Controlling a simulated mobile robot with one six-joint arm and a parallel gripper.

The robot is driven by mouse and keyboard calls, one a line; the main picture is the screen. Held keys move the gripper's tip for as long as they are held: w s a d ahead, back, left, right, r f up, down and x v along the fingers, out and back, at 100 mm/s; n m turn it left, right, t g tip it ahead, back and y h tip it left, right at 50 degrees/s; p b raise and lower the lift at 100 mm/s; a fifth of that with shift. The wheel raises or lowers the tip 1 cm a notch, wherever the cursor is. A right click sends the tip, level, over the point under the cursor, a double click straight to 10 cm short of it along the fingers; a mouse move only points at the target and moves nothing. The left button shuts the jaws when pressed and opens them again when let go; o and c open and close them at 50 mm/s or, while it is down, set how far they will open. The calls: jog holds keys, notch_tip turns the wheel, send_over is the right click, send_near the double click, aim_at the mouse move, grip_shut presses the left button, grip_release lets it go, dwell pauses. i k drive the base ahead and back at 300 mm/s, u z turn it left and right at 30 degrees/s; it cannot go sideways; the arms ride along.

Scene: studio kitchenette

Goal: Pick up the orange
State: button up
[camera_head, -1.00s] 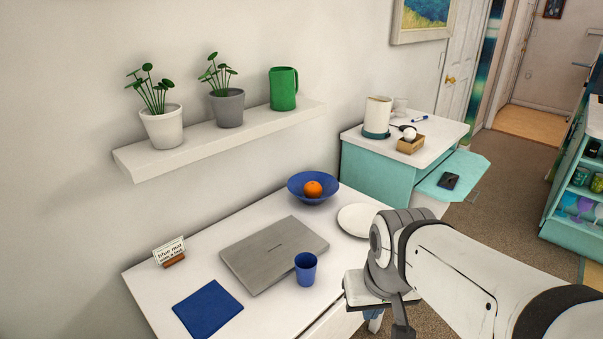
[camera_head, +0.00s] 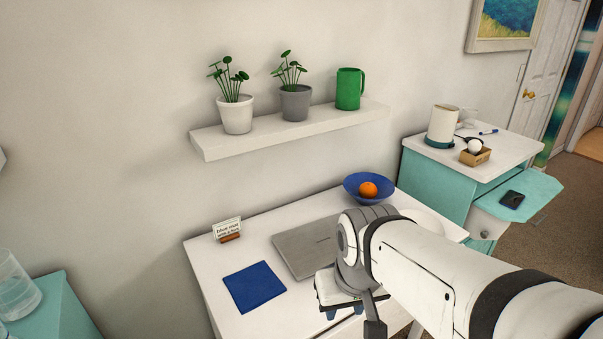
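The orange (camera_head: 368,190) sits in a blue bowl (camera_head: 352,184) at the back right of the white desk (camera_head: 208,262). My gripper (camera_head: 341,313) is over the front part of the desk, nearer to me than the bowl and well apart from the orange. I cannot see whether the fingers are open or shut.
A grey laptop (camera_head: 300,248) and a blue mat (camera_head: 254,287) lie on the desk, with a small sign (camera_head: 228,230) behind. A white plate (camera_head: 432,220) is partly hidden by my arm. A wall shelf (camera_head: 290,132) with two plants and a green mug (camera_head: 349,89) hangs above.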

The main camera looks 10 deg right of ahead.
aim_at(367, 190)
jog(key=u, duration=2.85)
jog(key=k, duration=2)
jog(key=z, duration=2.1)
jog(key=i, duration=1)
